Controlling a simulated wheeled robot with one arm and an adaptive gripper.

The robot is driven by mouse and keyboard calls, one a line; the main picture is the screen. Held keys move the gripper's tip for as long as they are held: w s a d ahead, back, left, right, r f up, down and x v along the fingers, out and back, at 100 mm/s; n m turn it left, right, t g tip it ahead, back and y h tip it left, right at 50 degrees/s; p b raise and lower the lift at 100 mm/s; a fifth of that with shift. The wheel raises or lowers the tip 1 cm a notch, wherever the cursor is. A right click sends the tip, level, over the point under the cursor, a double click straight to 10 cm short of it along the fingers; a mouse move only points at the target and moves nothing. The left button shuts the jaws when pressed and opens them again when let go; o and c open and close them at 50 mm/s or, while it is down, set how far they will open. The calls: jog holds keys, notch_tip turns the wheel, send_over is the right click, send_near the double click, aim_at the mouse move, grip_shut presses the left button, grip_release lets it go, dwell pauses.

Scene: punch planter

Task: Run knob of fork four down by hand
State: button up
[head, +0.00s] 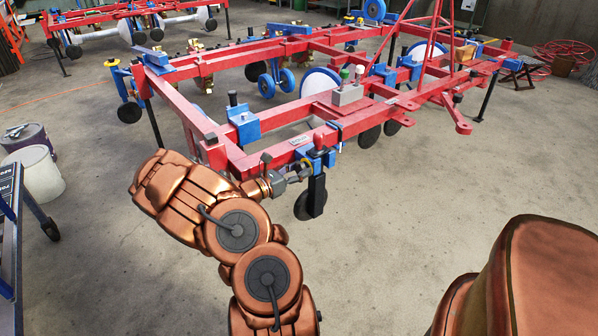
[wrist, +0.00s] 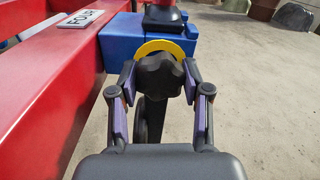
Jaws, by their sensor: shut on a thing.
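The black lobed knob (wrist: 160,77) is in the middle of the wrist view, in front of a yellow disc edge (wrist: 166,47) and a blue block (wrist: 120,42). My gripper (wrist: 160,84) is shut on the knob, with one purple-padded finger on each side. A plate reading FOUR (wrist: 82,18) is on the red beam just left of the block. In the head view my gripper (head: 301,172) reaches the blue fork mount (head: 322,158) at the near corner of the red frame. The knob itself is too small to make out there.
The red planter frame (head: 185,108) stretches away behind the mount, with several blue units and wheels. A white bucket (head: 40,172) and a blue cart (head: 8,225) stand at left.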

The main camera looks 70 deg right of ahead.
jog(key=m+b, duration=0.2)
jog(key=m, duration=0.1)
jog(key=shift+f, duration=0.25)
jog(key=shift+r+m+b, duration=0.25)
jog(key=shift+m+b, duration=0.4)
jog(key=shift+m, duration=0.35)
jog(key=o, duration=1.2)
jog(key=shift+c, duration=0.2)
jog(key=shift+a, duration=0.1)
jog(key=v, duration=1.2)
